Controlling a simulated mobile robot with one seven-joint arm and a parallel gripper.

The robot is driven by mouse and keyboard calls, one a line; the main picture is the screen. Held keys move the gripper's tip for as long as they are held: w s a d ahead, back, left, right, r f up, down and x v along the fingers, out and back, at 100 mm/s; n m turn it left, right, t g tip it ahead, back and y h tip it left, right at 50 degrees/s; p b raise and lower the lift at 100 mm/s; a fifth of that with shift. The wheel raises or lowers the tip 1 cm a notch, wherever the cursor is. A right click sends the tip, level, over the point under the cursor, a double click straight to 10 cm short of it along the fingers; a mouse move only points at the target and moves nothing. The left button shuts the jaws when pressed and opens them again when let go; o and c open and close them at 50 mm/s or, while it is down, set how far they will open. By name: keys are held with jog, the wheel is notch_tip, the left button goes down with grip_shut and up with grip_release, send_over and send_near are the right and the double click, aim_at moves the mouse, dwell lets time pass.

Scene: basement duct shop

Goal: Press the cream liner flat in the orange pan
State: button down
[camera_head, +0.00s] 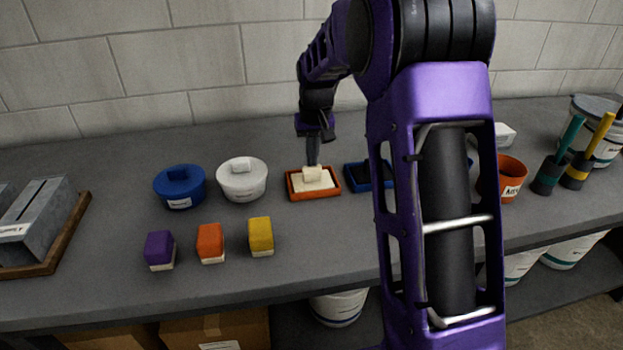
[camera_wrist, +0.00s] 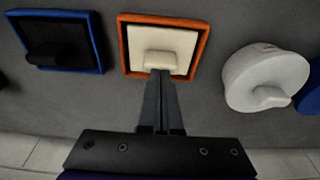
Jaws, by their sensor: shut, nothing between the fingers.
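The orange pan (camera_head: 292,194) is a shallow square tray on the grey bench, also seen in the wrist view (camera_wrist: 124,46). The cream liner (camera_head: 323,184) lies inside its rim, with a raised cream block on top; it also shows in the wrist view (camera_wrist: 180,37). My gripper (camera_head: 312,163) points down at the pan with its fingers shut and empty. In the wrist view the fingertips (camera_wrist: 161,73) are at the near edge of the raised block. I cannot tell whether they touch it. The liner's edge beneath the fingers is partly hidden.
A blue pan with a dark liner (camera_wrist: 98,43) lies beside the orange pan. A white lidded pot (camera_head: 243,182) and a blue one (camera_head: 180,190) stand left. Purple (camera_head: 160,247), orange (camera_head: 210,241) and yellow (camera_head: 260,234) blocks sit in front. My arm hides part of the bench.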

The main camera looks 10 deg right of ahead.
jog(key=shift+s+f, duration=0.15)
jog(key=shift+f, duration=0.05)
jog(key=w+p+v, duration=0.1)
jog(key=p+v, duration=0.5)
jog(key=v, duration=0.2)
jog(key=shift+w+r, duration=0.2)
jog(key=shift+w, duration=0.25)
